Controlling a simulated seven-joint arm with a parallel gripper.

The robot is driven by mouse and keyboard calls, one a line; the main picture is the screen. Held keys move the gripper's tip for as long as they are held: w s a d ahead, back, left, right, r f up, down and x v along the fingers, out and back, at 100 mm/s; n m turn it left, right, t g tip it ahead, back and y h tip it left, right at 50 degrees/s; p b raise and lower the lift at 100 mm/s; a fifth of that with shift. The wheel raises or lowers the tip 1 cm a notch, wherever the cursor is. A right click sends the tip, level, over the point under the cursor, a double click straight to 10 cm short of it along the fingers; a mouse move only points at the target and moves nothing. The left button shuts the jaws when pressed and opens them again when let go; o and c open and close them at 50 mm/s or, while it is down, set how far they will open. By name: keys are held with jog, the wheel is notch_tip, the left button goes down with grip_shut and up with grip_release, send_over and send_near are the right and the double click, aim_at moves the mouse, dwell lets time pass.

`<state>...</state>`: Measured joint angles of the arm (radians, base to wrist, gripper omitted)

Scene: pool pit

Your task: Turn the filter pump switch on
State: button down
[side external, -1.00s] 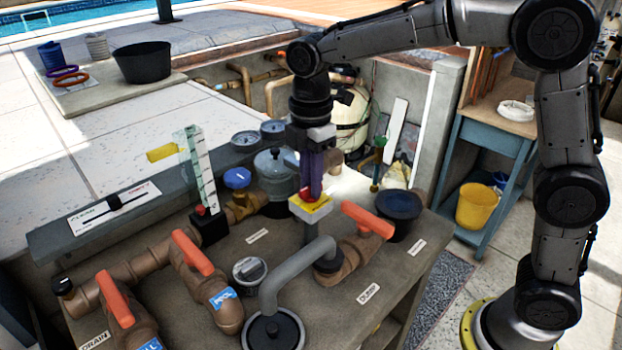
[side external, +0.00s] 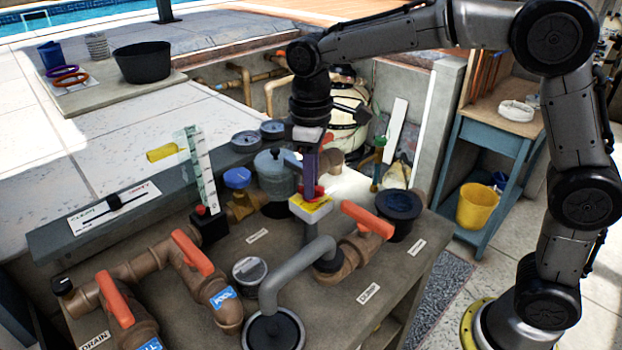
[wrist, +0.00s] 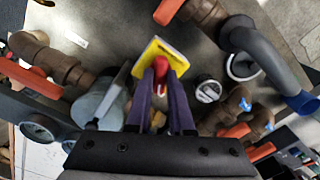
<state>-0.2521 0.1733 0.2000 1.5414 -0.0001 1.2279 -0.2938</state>
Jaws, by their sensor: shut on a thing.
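A switch with a red knob (side external: 319,192) on a yellow plate (side external: 312,208) sits on a pale box on the bench. It stands behind the grey bent pipe. My gripper (side external: 311,191) reaches down from above with purple fingers shut on the red knob. In the wrist view, the red knob (wrist: 160,66) lies between the tips of my gripper (wrist: 161,76), over the yellow plate (wrist: 149,58). The fingers hide part of the knob, so its exact on or off position cannot be told.
A grey bent pipe (side external: 290,270) and an orange-handled valve (side external: 367,219) stand close in front and to the right. A grey lidded canister (side external: 272,172) is close on the left.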

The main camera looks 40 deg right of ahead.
jog(key=m, duration=0.6)
jog(key=shift+r, duration=0.1)
dwell(0.6)
jog(key=c, duration=0.8)
grip_release()
notch_tip(320, 180, up, 14)
